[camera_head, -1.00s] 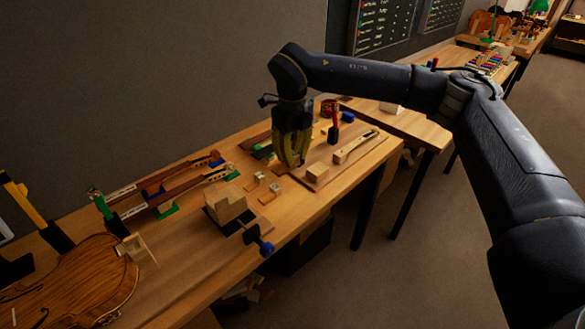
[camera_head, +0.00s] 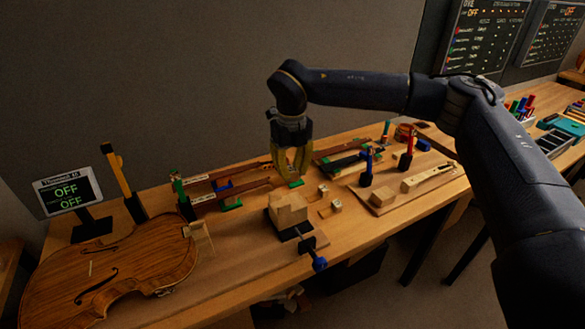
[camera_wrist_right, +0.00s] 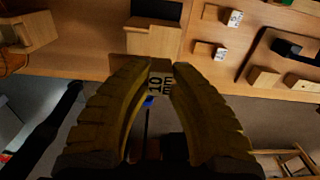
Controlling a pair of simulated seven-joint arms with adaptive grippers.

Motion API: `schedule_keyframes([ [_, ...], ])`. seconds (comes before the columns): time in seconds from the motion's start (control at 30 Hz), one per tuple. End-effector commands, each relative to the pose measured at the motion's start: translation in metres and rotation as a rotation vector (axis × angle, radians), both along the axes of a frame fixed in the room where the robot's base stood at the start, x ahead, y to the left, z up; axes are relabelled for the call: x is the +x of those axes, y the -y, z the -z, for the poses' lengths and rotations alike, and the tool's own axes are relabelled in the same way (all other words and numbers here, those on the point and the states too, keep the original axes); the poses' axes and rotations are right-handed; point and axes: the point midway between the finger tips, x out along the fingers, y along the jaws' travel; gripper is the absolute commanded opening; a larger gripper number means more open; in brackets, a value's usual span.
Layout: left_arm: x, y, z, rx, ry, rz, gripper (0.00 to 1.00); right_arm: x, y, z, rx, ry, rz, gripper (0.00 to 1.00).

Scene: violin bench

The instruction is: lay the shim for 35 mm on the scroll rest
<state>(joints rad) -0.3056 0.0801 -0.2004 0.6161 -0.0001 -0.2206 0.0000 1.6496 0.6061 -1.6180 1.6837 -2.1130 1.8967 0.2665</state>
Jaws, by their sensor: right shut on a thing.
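My right gripper (camera_head: 293,176) points down above the back of the bench, left of the labelled blocks. Its yellow fingers are shut on a small shim. In the right wrist view the shim (camera_wrist_right: 161,84) shows between the fingertips as a pale face with dark printing; "10" and more marks show, but I cannot read its size surely. Two other small labelled blocks stand on the bench, one farther back (camera_head: 323,190) and one nearer (camera_head: 336,205). I cannot tell surely which support is the scroll rest. My left gripper is not in view.
A wooden block (camera_head: 287,208) on a dark base with a blue-knobbed clamp (camera_head: 319,263) stands at the front edge. Violin necks lie on coloured supports behind. A violin body (camera_head: 110,270) lies left. A board with a long wooden piece (camera_head: 428,177) lies right.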

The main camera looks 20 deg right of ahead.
Motion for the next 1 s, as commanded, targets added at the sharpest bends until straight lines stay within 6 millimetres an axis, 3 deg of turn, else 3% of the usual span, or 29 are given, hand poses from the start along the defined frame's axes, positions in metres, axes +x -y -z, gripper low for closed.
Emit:
schedule_keyframes([
  [0.23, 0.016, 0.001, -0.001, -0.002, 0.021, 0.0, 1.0, 0.0, 0.0, 0.0, 0.001, 0.002, 0.014, 0.0],
  [0.53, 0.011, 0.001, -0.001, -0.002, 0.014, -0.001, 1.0, 0.0, 0.0, 0.003, 0.001, 0.002, 0.013, 0.0],
  [1.0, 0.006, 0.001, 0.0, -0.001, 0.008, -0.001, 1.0, 0.0, 0.0, 0.038, 0.001, 0.0, 0.013, 0.0],
])
